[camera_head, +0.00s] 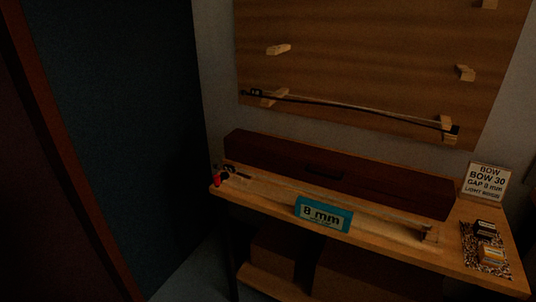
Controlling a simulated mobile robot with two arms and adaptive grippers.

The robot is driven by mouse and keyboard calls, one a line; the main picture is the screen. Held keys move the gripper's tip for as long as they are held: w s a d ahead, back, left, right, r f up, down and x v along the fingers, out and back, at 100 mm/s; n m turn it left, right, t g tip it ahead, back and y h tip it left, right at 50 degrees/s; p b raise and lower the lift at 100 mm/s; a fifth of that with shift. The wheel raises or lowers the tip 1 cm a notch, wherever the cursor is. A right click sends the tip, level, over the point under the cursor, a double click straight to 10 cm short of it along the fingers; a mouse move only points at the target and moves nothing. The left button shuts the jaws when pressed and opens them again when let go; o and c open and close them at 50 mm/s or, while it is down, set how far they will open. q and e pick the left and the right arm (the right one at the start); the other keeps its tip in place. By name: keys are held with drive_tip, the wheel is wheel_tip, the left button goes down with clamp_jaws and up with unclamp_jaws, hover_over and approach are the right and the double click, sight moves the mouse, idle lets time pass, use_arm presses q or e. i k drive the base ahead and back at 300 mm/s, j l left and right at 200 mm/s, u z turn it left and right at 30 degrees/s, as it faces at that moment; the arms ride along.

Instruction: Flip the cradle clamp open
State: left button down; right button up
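A wooden bench (268,197) stands against the wall. A thin bow (330,205) seems to lie along its top, from dark parts (230,170) at the left end to a small wooden support (428,233) at the right. A small red piece (217,180) sits at the bench's left end, close to the dark parts. It may belong to the cradle clamp, but it is too small and dark to tell, and so is whether the clamp is open or shut. Neither of my grippers is in view.
A teal block marked "8 mm" (323,214) stands at the front edge. A long dark case (330,174) fills the back. A sign (486,183) and small boxes on a speckled mat (470,251) are at right. Another bow (350,106) hangs on the wooden wall board (380,50).

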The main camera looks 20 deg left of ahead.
sight(217, 180)
drive_tip(key=u, duration=0.45)
drive_tip(key=i+u, duration=0.15)
drive_tip(key=u, duration=0.3)
drive_tip(key=i+u, duration=0.1)
drive_tip(key=u, duration=0.35)
